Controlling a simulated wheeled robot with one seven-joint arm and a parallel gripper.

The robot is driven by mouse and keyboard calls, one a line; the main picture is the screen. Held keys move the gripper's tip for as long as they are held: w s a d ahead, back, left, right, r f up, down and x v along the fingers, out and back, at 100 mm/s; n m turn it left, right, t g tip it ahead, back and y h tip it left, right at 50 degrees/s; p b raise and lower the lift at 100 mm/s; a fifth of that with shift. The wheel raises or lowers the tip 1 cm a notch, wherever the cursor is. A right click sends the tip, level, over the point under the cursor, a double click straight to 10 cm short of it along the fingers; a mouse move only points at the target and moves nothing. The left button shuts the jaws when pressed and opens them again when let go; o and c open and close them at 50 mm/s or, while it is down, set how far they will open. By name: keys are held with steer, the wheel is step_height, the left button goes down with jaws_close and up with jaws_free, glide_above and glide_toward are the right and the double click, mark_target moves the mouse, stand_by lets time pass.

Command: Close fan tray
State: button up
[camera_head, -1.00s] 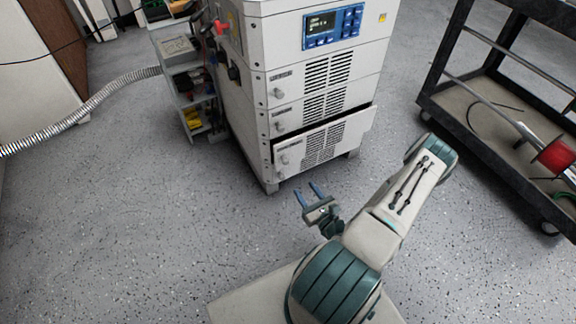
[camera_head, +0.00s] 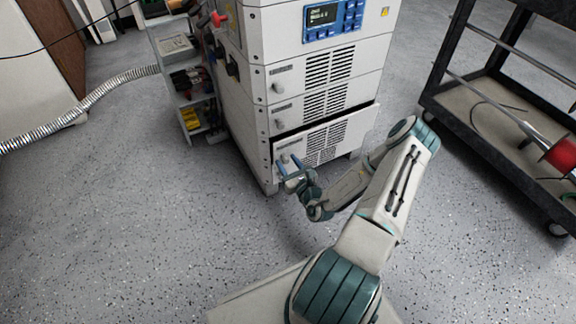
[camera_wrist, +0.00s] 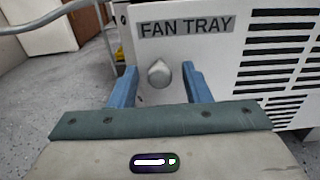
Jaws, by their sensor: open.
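The fan tray (camera_head: 341,133) is the lowest drawer of the white cabinet. It stands pulled out a little, with a dark gap along its top edge. My gripper (camera_head: 289,164) is in front of the lower left of the tray. In the wrist view my gripper (camera_wrist: 158,84) has its two blue fingers apart, one on either side of the knob in the picture. Whether they touch the tray cannot be told.
The cabinet (camera_head: 262,100) has more drawers and a blue display panel (camera_head: 333,19) above. A small shelf (camera_head: 186,88) with tools and a ribbed hose (camera_head: 85,104) are at left. A dark cart (camera_head: 480,140) with a red spool stands at right. The floor in front is clear.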

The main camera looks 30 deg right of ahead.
steer(key=shift+w, duration=0.1)
jaws_close()
steer(key=shift+w+p, duration=0.6)
steer(key=shift+w, duration=1.2)
steer(key=shift+r, duration=0.1)
jaws_free()
steer(key=shift+w+a, duration=0.1)
steer(key=s+p, duration=0.4)
steer(key=s, duration=1)
steer(key=shift+d, duration=0.3)
steer(key=shift+w, duration=0.1)
